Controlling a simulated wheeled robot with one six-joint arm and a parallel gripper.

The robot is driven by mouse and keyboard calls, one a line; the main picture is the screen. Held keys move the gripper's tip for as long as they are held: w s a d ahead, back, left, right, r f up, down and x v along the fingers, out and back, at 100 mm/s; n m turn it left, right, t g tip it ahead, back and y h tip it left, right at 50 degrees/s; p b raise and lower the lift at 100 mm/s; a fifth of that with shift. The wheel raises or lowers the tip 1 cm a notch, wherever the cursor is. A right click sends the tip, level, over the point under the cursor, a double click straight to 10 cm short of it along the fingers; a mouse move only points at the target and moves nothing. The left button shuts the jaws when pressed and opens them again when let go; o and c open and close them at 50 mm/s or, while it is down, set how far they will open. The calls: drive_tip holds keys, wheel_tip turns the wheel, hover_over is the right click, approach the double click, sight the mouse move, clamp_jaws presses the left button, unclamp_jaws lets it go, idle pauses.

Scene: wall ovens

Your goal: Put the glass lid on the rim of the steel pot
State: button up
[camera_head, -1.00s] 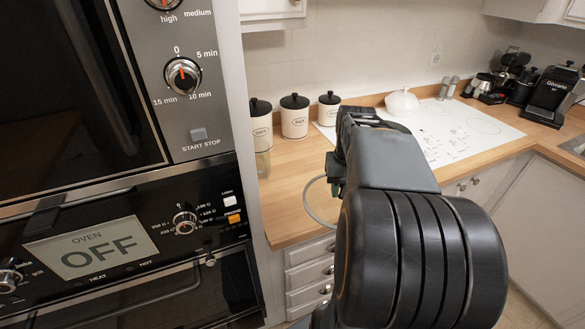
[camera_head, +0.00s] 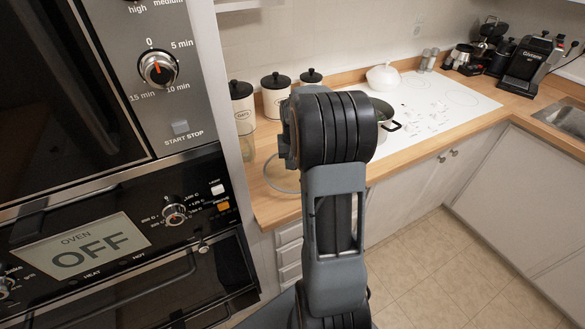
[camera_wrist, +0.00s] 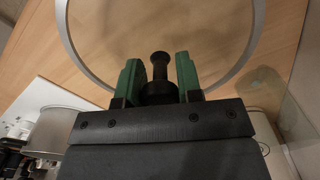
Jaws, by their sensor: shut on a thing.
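In the wrist view my gripper (camera_wrist: 159,78) has its two green pads closed on the black knob of the glass lid (camera_wrist: 68,28). The clear lid has a pale metal rim, and wood counter shows through it. In the head view part of the lid's rim (camera_head: 276,184) shows left of my arm, near the counter's front edge; the arm hides my gripper. The steel pot (camera_head: 384,107) stands on the white cooktop, open on top, with a black handle; my arm covers its left part. A grey pot side (camera_wrist: 62,122) shows at left in the wrist view. Lid and pot are apart.
Three cream canisters (camera_head: 276,100) with black lids stand behind my arm. A clear glass jar (camera_head: 246,148) is beside the oven (camera_head: 120,245). A white lidded dish (camera_head: 383,78) sits behind the pot. The right side of the cooktop (camera_head: 445,105) is clear.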

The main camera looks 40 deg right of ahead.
drive_tip(key=shift+w+f, duration=0.25)
drive_tip(key=shift+f, duration=1.6)
drive_tip(key=shift+f, duration=0.1)
drive_tip(key=shift+f, duration=0.15)
drive_tip(key=o, duration=1)
